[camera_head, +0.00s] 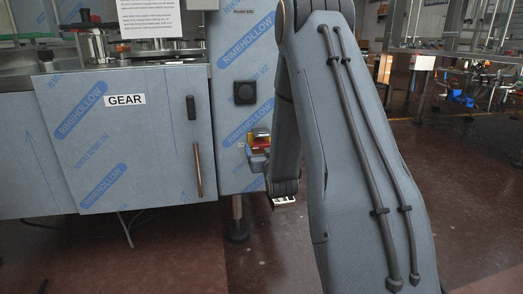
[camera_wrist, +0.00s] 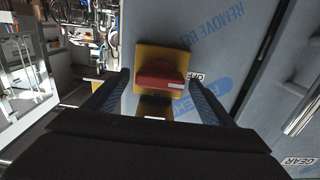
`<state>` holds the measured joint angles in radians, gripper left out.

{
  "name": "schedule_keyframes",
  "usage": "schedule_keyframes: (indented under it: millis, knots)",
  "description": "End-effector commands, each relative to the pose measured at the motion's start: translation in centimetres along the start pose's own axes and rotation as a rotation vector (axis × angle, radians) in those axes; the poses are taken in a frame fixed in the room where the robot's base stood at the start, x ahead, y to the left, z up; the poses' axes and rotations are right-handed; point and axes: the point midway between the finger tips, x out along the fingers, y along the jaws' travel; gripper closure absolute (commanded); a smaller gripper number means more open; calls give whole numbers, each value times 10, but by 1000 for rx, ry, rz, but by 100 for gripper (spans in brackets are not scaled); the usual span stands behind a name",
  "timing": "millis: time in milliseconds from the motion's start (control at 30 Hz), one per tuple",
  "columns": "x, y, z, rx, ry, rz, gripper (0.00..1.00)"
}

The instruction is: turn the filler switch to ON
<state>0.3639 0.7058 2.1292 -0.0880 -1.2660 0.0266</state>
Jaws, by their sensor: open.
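The filler switch is a red rotary knob (camera_wrist: 160,72) on a square yellow plate (camera_wrist: 143,53), mounted on the film-wrapped machine's panel. In the wrist view it sits upper centre, between the two fingers of my gripper (camera_wrist: 158,80). The gripper is open, with one finger on each side of the knob; I cannot tell whether either touches it. A small white label (camera_wrist: 196,77) lies beside the plate, partly hidden by a finger. In the head view the switch (camera_head: 260,135) is small and partly hidden near my arm.
A cabinet door marked GEAR (camera_head: 125,99) with a long vertical handle (camera_head: 198,170) is left of the switch. A black square fitting (camera_head: 244,92) is above it. Open brown floor (camera_head: 450,200) lies right of my arm.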

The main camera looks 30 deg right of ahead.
Motion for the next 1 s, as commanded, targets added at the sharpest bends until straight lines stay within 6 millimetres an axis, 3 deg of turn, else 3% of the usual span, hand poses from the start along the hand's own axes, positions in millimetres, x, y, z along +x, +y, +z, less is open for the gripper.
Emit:
schedule_keyframes:
  millis: [200, 467, 767, 1000]
  knots:
    - [0, 0, 0, 0, 0, 0, 23]
    - [0, 0, 0, 0, -1, 0, 65]
    - [0, -1, 0, 35, -2, -2, 65]
    - [0, 0, 0, 168, -3, -2, 65]
